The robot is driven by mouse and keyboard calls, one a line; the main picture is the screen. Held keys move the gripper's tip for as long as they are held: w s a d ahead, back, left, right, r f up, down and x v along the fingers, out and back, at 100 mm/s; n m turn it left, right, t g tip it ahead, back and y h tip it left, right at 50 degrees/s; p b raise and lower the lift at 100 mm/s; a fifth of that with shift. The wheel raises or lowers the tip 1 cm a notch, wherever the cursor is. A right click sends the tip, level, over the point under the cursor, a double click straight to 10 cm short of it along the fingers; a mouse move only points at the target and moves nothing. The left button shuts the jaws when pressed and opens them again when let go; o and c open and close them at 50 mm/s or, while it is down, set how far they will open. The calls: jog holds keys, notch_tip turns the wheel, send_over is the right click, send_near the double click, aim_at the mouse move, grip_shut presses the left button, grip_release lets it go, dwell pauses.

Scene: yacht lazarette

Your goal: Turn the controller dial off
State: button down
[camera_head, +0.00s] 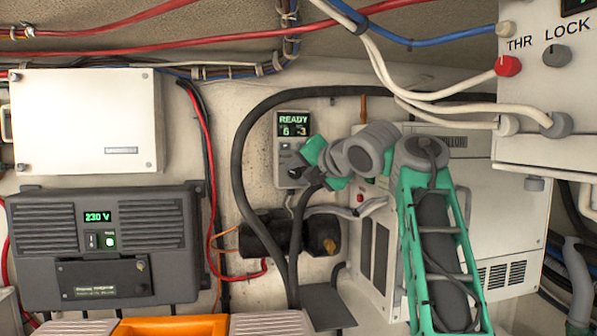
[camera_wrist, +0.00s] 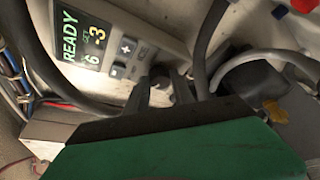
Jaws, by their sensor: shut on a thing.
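The controller (camera_head: 284,150) is a narrow grey panel on the back wall with a lit green display reading READY, with a 6 and -3 below. It also shows tilted at the upper left of the wrist view (camera_wrist: 112,42), with small buttons beside the display. The dial (camera_wrist: 160,79) is a small grey-brown knob at the controller's lower end. My gripper (camera_wrist: 160,92) has its two dark fingers on either side of the dial, shut on it. In the head view my gripper's green and grey wrist covers the controller's lower right, so I cannot read the dial's pointer.
A thick black cable (camera_head: 240,165) loops around the controller. A dark cylindrical unit (camera_head: 262,236) sits below it. A grey 230 V inverter (camera_head: 150,225) is at left. A white panel with THR and LOCK knobs (camera_head: 545,100) is at upper right.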

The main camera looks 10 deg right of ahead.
jog(key=c, duration=1.1)
grip_release()
